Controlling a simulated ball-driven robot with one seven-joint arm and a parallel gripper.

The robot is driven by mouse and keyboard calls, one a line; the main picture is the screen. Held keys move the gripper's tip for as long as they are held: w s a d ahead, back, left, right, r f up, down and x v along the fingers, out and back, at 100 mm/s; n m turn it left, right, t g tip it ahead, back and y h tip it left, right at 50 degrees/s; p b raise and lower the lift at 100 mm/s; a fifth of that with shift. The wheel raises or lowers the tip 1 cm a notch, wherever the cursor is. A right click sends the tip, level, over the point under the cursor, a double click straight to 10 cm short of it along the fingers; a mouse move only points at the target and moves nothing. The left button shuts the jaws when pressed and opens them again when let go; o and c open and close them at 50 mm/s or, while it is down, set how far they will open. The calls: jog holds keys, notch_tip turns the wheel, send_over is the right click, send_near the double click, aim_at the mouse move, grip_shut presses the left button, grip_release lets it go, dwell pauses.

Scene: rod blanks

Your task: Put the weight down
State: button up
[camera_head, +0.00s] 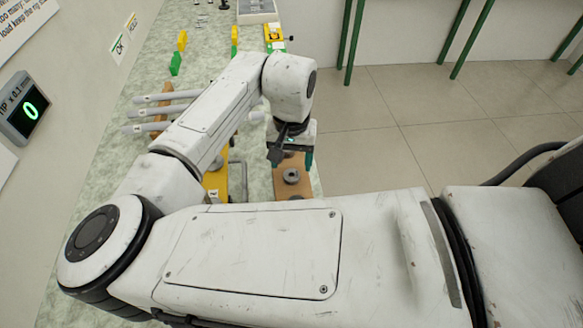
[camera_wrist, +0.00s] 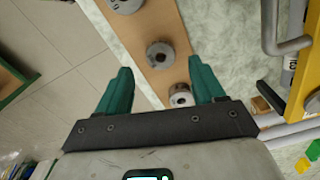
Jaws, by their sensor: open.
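Several grey metal weights with central holes stand on a brown wooden board (camera_head: 293,190). In the wrist view, one weight (camera_wrist: 160,54) is near the middle of the board (camera_wrist: 150,22), one (camera_wrist: 181,97) is nearer its end, and another (camera_wrist: 125,4) is cut by the top edge. A weight (camera_head: 291,175) also shows in the head view. My gripper (camera_head: 292,160) is open above the board, with nothing held between its green fingers. In the wrist view, my gripper (camera_wrist: 160,68) has the middle weight between and beyond its fingertips. The arm hides part of the bench.
A yellow fixture (camera_head: 216,180) with a metal handle stands left of the board. Grey rods (camera_head: 165,112) lie on a wooden rack behind. Yellow and green blocks (camera_head: 176,63) stand farther back. A display (camera_head: 28,108) on the wall reads 0. The floor at right is clear.

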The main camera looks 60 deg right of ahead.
notch_tip(320, 180, up, 8)
jog(key=shift+f, duration=0.25)
jog(key=shift+c, duration=0.3)
dwell(1.0)
